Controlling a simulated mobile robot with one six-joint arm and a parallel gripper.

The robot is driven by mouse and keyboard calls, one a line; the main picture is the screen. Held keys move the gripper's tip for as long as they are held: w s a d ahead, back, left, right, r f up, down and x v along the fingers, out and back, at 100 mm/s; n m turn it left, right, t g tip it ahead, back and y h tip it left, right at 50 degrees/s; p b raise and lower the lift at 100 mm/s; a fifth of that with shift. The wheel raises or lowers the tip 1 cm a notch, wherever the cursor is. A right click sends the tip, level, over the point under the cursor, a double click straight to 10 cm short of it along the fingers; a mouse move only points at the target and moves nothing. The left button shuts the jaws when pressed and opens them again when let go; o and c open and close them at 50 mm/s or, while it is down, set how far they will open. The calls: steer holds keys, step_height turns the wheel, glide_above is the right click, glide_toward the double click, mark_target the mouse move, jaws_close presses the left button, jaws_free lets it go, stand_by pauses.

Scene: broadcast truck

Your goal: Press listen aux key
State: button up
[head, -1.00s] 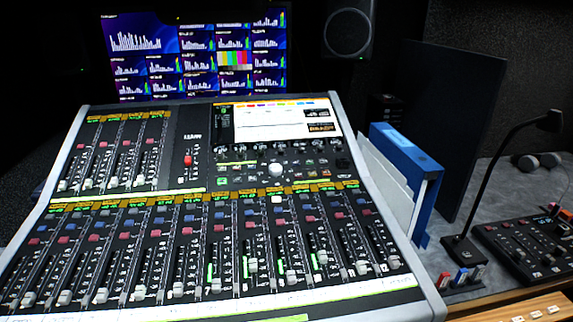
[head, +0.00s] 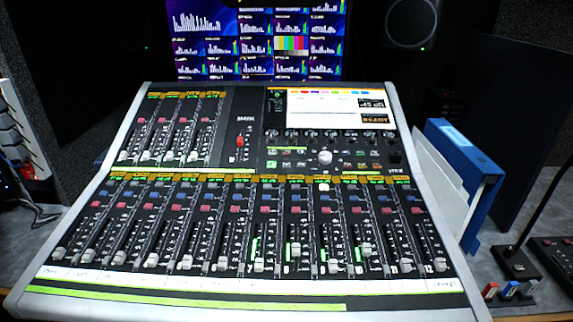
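A large mixing console (head: 250,278) with a pale frame fills the middle of the head view. Its lower bank holds a row of faders, with red and blue keys above them under small lit displays. A shorter fader bank (head: 175,135) is at the upper left. At the upper right is a section with a bright screen (head: 335,108), a pale round knob (head: 325,157) and several small keys, some lit green or amber. The key labels are too small to read, so I cannot tell which one is the listen aux key. My gripper is not in view.
A monitor (head: 250,40) and a speaker (head: 411,22) stand behind the console. Blue and white binders (head: 465,170) stand upright at its right. A gooseneck microphone base (head: 516,262) and a dark control panel (head: 555,258) are farther right.

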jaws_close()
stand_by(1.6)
